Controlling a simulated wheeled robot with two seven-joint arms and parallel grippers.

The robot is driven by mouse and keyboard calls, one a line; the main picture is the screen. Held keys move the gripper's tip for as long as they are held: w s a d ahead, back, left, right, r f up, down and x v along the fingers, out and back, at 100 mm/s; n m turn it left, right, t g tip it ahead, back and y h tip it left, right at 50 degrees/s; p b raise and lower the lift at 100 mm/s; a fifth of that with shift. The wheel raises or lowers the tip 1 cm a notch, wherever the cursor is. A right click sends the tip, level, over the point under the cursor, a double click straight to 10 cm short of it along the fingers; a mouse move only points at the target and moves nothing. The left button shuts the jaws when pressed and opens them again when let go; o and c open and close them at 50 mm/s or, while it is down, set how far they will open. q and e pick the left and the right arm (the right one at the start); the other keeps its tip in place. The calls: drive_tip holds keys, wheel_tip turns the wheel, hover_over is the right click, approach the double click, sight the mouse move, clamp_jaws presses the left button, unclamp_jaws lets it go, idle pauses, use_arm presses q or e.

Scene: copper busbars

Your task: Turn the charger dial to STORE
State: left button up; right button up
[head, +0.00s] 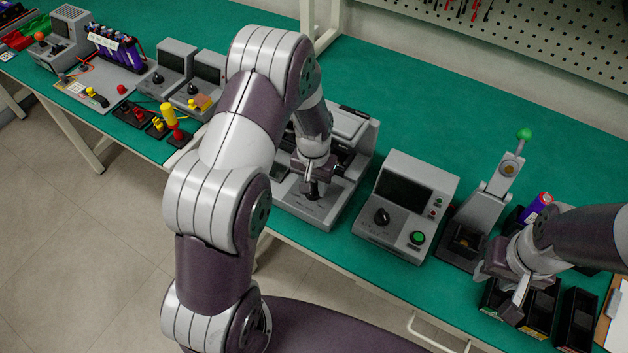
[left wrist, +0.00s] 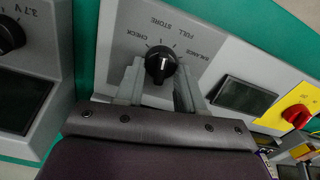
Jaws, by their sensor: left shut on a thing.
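The charger (head: 342,200) is a grey unit on the green bench, partly hidden by my left arm in the head view. Its black dial (left wrist: 160,62) shows in the left wrist view, on a grey panel lettered CHECK, STORE, FULL and BALANCE. A small white mark shows on the knob, but I cannot tell exactly which label it faces. My left gripper (head: 313,183) is over the dial, pointing down; in the left wrist view its fingers (left wrist: 158,88) sit at either side of the knob, shut on it. My right gripper (head: 514,292) is above black bins; its jaw opening is unclear.
A grey tester (head: 407,205) with a dark screen and green button stands right of the charger. A stand with a green ball (head: 523,135) is beyond it. Black bins (head: 575,315) line the right front edge. Several tools and devices fill the left bench.

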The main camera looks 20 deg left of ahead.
use_arm(q)
drive_tip(key=shift+n, duration=0.8)
drive_tip(key=shift+w, duration=0.1)
drive_tip(key=o, duration=1)
wheel_tip(320, 180, up, 13)
drive_tip(key=shift+f, duration=0.1)
